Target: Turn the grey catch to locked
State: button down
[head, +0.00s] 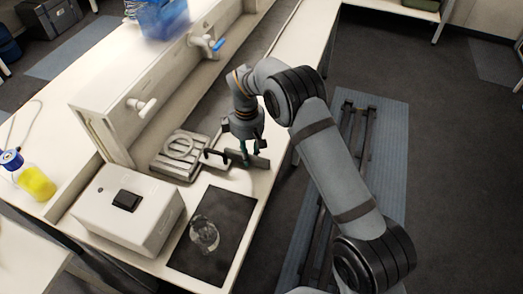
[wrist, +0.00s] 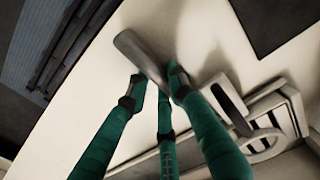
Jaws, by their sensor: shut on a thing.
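The grey catch (wrist: 138,50) shows in the wrist view as a flat, rounded grey bar running diagonally between my fingers. In the head view it is a dark grey bar (head: 260,162) near the bench edge, partly hidden by my fingers. My gripper (wrist: 155,86) has green fingers, shut on the catch from both sides. In the head view my gripper (head: 246,158) points down at the bench, just right of a black handle (head: 216,156). Any locked or unlocked marking cannot be made out.
A pale device with a round ring (head: 180,146) lies left of the handle. A white box with a black top piece (head: 126,201), a dark mat (head: 222,219) with a clear glass item (head: 204,234), and a yellow bottle (head: 36,181) stand nearer.

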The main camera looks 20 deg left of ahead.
dwell(0.4)
jog(key=c, duration=1.5)
grip_release()
notch_tip(320, 180, up, 12)
notch_tip(320, 180, down, 12)
jog(key=shift+f, duration=0.1)
